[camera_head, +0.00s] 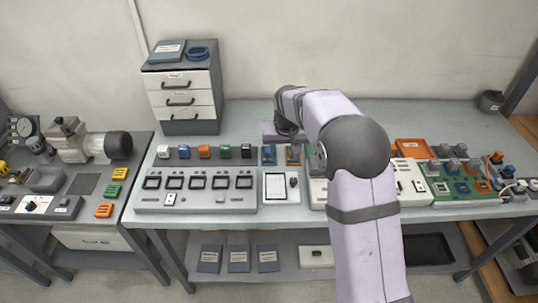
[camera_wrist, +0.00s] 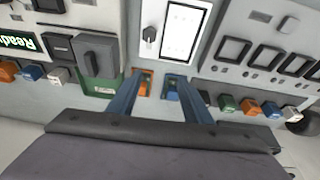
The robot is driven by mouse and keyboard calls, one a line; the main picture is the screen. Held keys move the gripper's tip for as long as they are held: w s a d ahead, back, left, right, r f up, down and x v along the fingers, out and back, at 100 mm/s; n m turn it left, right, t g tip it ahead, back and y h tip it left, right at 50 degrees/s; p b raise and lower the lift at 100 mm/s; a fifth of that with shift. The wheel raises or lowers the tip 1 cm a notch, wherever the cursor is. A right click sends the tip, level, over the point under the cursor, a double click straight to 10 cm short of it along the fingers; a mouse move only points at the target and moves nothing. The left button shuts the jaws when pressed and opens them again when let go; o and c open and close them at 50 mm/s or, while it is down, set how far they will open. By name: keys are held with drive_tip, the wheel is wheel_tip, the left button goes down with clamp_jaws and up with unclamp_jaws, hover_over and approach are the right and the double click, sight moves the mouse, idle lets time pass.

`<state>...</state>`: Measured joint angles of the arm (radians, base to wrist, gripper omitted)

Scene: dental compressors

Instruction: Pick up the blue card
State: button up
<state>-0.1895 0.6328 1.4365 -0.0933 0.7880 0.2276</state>
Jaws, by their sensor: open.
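A small blue card (camera_head: 268,155) stands beside an orange card (camera_head: 293,155) on the table, behind a white tablet-like panel. In the wrist view the blue card (camera_wrist: 171,95) is partly covered by the right finger, and the orange card (camera_wrist: 145,86) lies beside the left finger. My gripper (camera_wrist: 157,77) is open, with its two blue-grey fingers reaching over these cards and nothing visibly held. I cannot tell whether a finger touches a card.
A grey switch panel (camera_head: 200,200) and a row of coloured blocks (camera_head: 205,152) stand to the left. The white-screened panel (camera_head: 276,187) is in front of the cards. A drawer cabinet (camera_head: 184,127) is at the back left.

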drive_tip(key=w+a+f+t, duration=0.1)
drive_tip(key=w+a+f, duration=0.1)
drive_tip(key=w+a, duration=0.4)
drive_tip(key=shift+w+d+f+p, duration=0.25)
drive_tip(key=shift+w+f+p, duration=0.45)
drive_tip(key=shift+f, duration=0.3)
drive_tip(key=shift+w+d+f+p, duration=0.25)
drive_tip(key=shift+w+f+p, duration=0.4)
drive_tip(key=shift+f, duration=0.4)
drive_tip(key=shift+w+d+f+p, duration=0.25)
drive_tip(key=shift+w+f+p, duration=0.3)
drive_tip(key=shift+w+f, duration=0.4)
drive_tip(key=shift+s, duration=0.1)
clamp_jaws()
